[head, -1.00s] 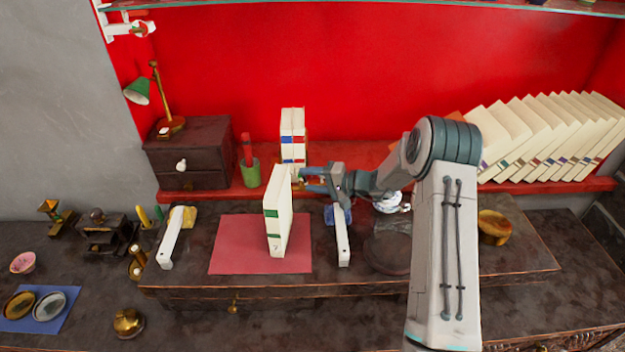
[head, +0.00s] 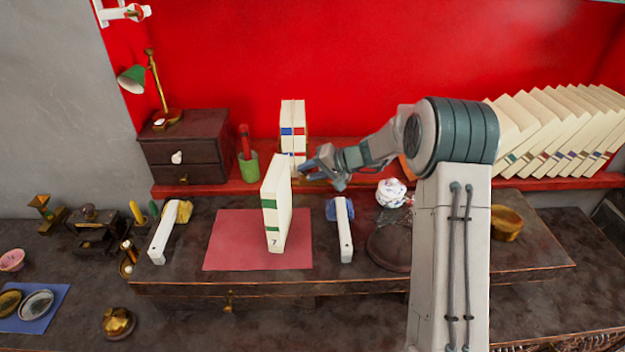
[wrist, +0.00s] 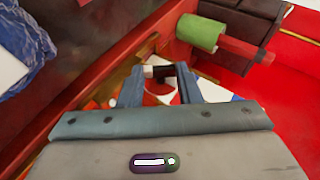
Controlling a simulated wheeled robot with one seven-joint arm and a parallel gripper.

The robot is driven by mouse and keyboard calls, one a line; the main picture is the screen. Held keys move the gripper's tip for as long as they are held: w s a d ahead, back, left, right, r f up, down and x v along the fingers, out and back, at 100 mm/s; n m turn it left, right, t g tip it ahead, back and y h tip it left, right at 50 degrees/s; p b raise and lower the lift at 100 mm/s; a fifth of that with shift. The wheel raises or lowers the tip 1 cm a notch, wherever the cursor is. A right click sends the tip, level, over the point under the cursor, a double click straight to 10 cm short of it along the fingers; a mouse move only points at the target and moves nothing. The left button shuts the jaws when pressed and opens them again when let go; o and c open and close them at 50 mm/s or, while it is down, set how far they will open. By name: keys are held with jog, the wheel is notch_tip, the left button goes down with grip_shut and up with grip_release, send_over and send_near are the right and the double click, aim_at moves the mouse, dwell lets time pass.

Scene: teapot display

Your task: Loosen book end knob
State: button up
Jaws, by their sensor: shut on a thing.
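In the head view my gripper (head: 308,170) is at the front of the red shelf, just right of two upright cream books (head: 293,125) with blue and red labels. In the wrist view my gripper (wrist: 160,78) is shut on a small dark knob (wrist: 163,72) with a pale part beside it. A brass-coloured strip runs along the shelf edge close by. The rest of the book end is hidden behind my fingers or too small to make out.
A green cup (head: 248,167) with a red stick stands left of the books. A cream book (head: 277,210) stands on the red mat (head: 230,240) in front of my gripper. A blue crumpled thing (head: 333,210) and a white teapot (head: 390,192) are to the right.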

jog(key=shift+h, duration=0.3)
jog(key=o, duration=1)
jog(key=b+v, duration=0.2)
jog(key=v, duration=1.1)
jog(key=shift+s+d+r, duration=0.2)
jog(key=shift+d, duration=0.1)
jog(key=s+d+h, duration=0.1)
jog(key=s+h, duration=0.2)
jog(key=s, duration=0.8)
jog(key=s+d+n+g+h, duration=0.1)
jog(key=s+h, duration=0.2)
jog(key=s, duration=0.8)
jog(key=s+d+n+g+h+p, duration=0.1)
jog(key=s+h, duration=0.2)
jog(key=s, duration=0.8)
jog(key=shift+s+d+f, duration=0.15)
jog(key=shift+s+f, duration=0.05)
jog(key=shift+f, duration=0.05)
